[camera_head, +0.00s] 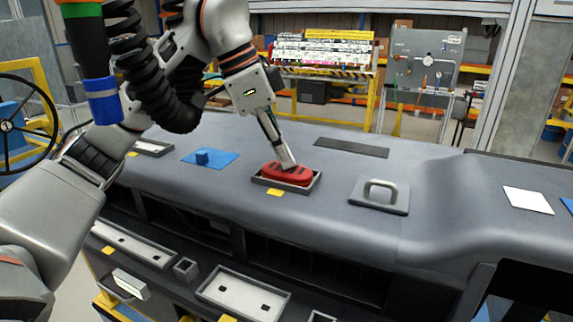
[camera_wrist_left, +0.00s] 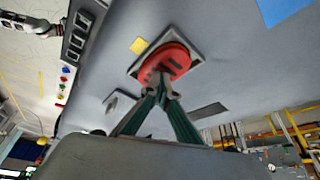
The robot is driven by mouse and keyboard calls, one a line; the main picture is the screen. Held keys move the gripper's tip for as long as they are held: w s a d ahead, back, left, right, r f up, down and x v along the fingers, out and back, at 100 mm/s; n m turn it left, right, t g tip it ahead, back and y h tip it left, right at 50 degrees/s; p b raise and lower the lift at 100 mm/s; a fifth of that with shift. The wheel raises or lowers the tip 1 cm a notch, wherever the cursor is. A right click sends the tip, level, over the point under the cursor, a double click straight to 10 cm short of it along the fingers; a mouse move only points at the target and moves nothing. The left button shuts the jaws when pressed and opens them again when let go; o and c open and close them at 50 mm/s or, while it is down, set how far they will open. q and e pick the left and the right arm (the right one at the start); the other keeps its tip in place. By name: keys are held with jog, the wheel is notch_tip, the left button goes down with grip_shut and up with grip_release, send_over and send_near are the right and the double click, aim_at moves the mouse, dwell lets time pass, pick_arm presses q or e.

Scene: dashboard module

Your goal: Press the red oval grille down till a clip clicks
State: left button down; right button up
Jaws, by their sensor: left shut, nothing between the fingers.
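The red oval grille (camera_head: 287,174) has dark slots and sits in a grey rectangular frame (camera_head: 262,184) on top of the dashboard. Its red rim stands above the frame's edge in the head view. My left gripper (camera_head: 288,166) comes down on the grille from above, its fingertips at the top face. The grille also shows in the left wrist view (camera_wrist_left: 172,62), with the closed fingertips (camera_wrist_left: 160,80) at its near part. The fingers are shut with nothing between them. Whether the tips press on the grille or just touch it, I cannot tell. My right gripper is not in view.
A grey handle plate (camera_head: 379,195) stands right of the grille, and a blue plate with a knob (camera_head: 210,158) lies to the left. A dark flat strip (camera_head: 351,148) lies behind. White trays (camera_head: 243,292) sit on the lower front ledge. A yellow tag (camera_head: 274,192) marks the frame.

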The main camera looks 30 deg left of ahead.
pick_arm(q)
notch_tip(320, 180, up, 2)
jog(key=shift+w+r+p, duration=0.1)
jog(key=shift+p, duration=0.85)
notch_tip(320, 180, up, 2)
jog(key=shift+r+p, duration=0.1)
jog(key=shift+p, duration=0.9)
jog(key=shift+r+p, duration=0.6)
jog(key=shift+r, duration=0.1)
notch_tip(320, 180, up, 2)
jog(key=shift+r+p, duration=0.1)
jog(key=shift+p, duration=0.4)
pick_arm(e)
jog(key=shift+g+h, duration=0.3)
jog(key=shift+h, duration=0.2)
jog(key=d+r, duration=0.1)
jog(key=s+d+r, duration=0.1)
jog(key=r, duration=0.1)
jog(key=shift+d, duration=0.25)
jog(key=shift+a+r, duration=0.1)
